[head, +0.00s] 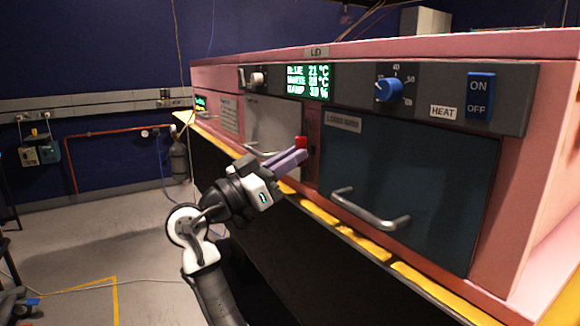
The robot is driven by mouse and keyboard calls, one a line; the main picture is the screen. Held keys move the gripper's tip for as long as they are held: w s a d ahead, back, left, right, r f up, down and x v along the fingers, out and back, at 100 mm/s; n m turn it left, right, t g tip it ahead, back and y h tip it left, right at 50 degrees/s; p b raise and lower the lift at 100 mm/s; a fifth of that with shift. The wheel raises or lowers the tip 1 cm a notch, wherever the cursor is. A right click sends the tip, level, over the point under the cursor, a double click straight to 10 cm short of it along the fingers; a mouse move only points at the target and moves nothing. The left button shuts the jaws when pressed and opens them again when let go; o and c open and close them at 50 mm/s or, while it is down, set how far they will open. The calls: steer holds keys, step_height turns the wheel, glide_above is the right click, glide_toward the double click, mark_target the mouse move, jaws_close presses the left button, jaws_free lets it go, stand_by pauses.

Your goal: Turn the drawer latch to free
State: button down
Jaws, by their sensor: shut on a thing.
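The drawer latch is a small red piece (301,143) on the pink post between a pale front on the left and the dark drawer front (425,185) on the right. My gripper (298,154) is at the latch, its purple fingers reaching up to it from the lower left. The fingers are shut on the red latch, and they partly hide its lower part. The dark drawer front has a grey bar handle (372,216) and looks closed. How far the latch is turned cannot be told.
Above the drawer runs a dark panel with a green display (307,82), a blue knob (389,90) and a blue ON/OFF switch (480,96). A yellow edge (365,246) runs below the fronts. The grey floor (95,240) at the left is mostly clear.

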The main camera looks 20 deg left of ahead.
stand_by(0.4)
steer(key=c, duration=1.5)
jaws_free()
steer(key=shift+s, duration=0.1)
steer(key=v, duration=1.3)
steer(key=shift+s+a+f+b, duration=0.1)
steer(key=shift+s+a+b, duration=0.15)
steer(key=shift+b, duration=0.05)
